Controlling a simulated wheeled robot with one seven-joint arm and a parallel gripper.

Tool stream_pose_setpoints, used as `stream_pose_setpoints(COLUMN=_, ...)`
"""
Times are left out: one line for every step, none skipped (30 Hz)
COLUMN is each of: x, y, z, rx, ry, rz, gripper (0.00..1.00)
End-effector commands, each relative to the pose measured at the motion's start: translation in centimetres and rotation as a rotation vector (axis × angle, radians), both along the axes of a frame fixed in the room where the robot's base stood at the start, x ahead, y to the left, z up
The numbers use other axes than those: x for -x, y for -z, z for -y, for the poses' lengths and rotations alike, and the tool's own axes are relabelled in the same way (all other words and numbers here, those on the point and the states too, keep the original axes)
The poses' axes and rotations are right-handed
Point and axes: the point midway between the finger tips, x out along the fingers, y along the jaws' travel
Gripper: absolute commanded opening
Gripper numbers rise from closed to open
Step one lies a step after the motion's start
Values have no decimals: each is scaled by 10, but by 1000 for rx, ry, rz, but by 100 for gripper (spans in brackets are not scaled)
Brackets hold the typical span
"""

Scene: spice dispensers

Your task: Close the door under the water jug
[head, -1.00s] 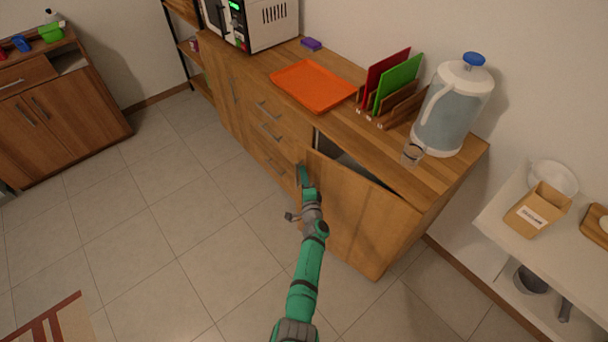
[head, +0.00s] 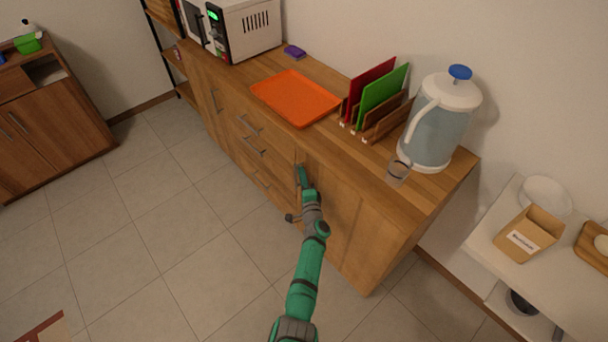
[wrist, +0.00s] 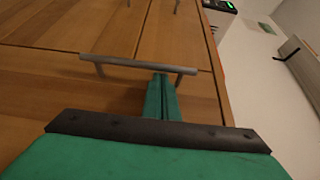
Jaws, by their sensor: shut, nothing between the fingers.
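The wooden door (head: 340,220) under the water jug (head: 439,120) lies in line with the cabinet front in the head view, with no gap showing along its top edge. My gripper (head: 300,172) is at the door's upper left edge, close to the front of the cabinet. In the wrist view my gripper's green fingers (wrist: 161,98) are together and empty, with their tips just by a grey bar handle (wrist: 138,65) on the wooden front. I cannot tell whether they touch it. My arm hides part of the door's left side.
On the counter stand a glass (head: 397,172), a rack with red and green boards (head: 382,97), an orange tray (head: 296,97) and a microwave (head: 245,28). A white shelf unit (head: 484,240) stands at the right.

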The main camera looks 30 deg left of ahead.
Motion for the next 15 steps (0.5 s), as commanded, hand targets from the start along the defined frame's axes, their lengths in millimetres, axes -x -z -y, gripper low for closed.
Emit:
stream_pose_setpoints(x=-8, y=-6, z=5, rx=-5, ry=18, rz=4, gripper=0)
stream_pose_setpoints(x=-8, y=-6, z=5, rx=-5, ry=18, rz=4, gripper=0)
stream_pose_setpoints(x=-8, y=-7, z=5, rx=-5, ry=19, rz=4, gripper=0)
stream_pose_setpoints(x=-9, y=-7, z=6, rx=-6, ry=19, rz=4, gripper=0)
stream_pose_setpoints(x=-9, y=-7, z=6, rx=-6, ry=20, rz=4, gripper=0)
stream_pose_setpoints(x=-9, y=-8, z=6, rx=-6, ry=20, rz=5, gripper=0)
stream_pose_setpoints(x=-8, y=-8, z=7, rx=-6, ry=21, rz=5, gripper=0)
stream_pose_setpoints(x=-8, y=-8, z=8, rx=-6, ry=21, rz=5, gripper=0)
stream_pose_setpoints(x=-7, y=-8, z=10, rx=-7, ry=22, rz=6, gripper=0)
stream_pose_setpoints(x=-5, y=-8, z=11, rx=-7, ry=23, rz=6, gripper=0)
stream_pose_setpoints(x=-3, y=-7, z=14, rx=-7, ry=23, rz=6, gripper=0)
stream_pose_setpoints(x=0, y=-7, z=17, rx=-5, ry=23, rz=6, gripper=0)
stream_pose_setpoints(x=3, y=-6, z=19, rx=-6, ry=23, rz=5, gripper=0)
stream_pose_setpoints(x=7, y=-6, z=21, rx=-6, ry=22, rz=5, gripper=0)
stream_pose_setpoints(x=12, y=-5, z=25, rx=-3, ry=20, rz=5, gripper=0)
